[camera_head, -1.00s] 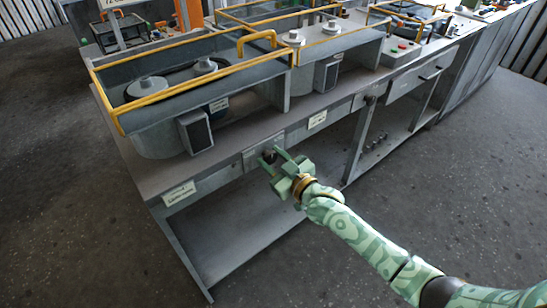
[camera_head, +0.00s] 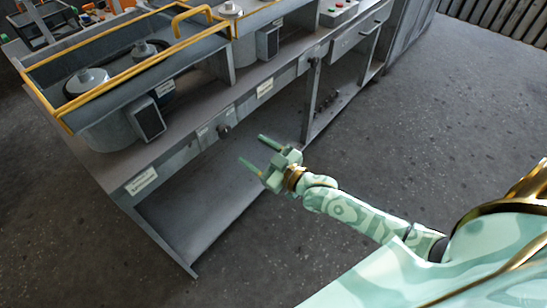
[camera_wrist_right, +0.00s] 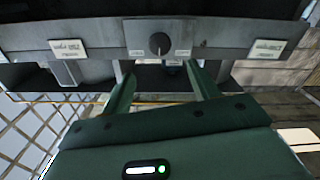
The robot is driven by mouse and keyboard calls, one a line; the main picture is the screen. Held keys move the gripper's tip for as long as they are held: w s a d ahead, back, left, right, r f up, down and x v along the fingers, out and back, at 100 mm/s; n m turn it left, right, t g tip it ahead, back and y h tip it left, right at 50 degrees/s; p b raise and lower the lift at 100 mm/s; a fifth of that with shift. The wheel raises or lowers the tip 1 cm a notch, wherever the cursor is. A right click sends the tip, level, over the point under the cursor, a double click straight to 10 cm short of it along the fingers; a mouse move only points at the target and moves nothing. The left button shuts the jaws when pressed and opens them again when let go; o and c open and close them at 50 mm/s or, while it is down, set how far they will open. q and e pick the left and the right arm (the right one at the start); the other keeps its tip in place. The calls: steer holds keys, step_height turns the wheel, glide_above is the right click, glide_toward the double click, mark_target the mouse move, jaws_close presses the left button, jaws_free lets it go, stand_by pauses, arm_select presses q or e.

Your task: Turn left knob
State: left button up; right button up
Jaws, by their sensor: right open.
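A dark round knob (camera_head: 224,131) sits on the front panel of the near bench, below the nearest blower housing. In the right wrist view the knob (camera_wrist_right: 159,43) faces me with a pale pointer line, between two small labels. My right gripper (camera_head: 252,149) is open and empty, in front of the panel and apart from the knob. In the right wrist view its two fingers (camera_wrist_right: 160,80) are spread below the knob with nothing between them. My left gripper is out of view.
The bench front carries white labels (camera_head: 141,181) to either side of the knob. A blower housing with a yellow rail (camera_head: 120,66) stands on top. Another dark knob (camera_head: 314,62) shows farther along. The floor (camera_head: 400,140) right of the bench is clear.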

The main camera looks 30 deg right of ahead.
steer(key=v, duration=0.5)
steer(key=shift+s+p, duration=0.15)
steer(key=shift+p, duration=0.25)
steer(key=shift+f, duration=0.1)
steer(key=s+d+f+m+g+h, duration=0.1)
steer(key=s+d+f+g+h, duration=0.15)
steer(key=f, duration=0.65)
steer(key=s+d+f+g+h, duration=0.2)
steer(key=s+d+f+g, duration=0.15)
steer(key=f, duration=0.65)
steer(key=s+d+f+m+g+h, duration=0.1)
steer(key=s+f+g, duration=0.2)
steer(key=s+f, duration=0.5)
steer(key=s+d+f+g+h, duration=0.1)
steer(key=s+d+f+g, duration=0.1)
steer(key=s+f, duration=0.6)
steer(key=s+a+f+g, duration=0.2)
steer(key=s+a+g, duration=0.1)
steer(key=s, duration=0.9)
steer(key=s+a+f+g, duration=0.2)
steer(key=s+a+g, duration=0.1)
steer(key=s, duration=1)
steer(key=shift+a+m, duration=0.4)
steer(key=shift+a, duration=0.15)
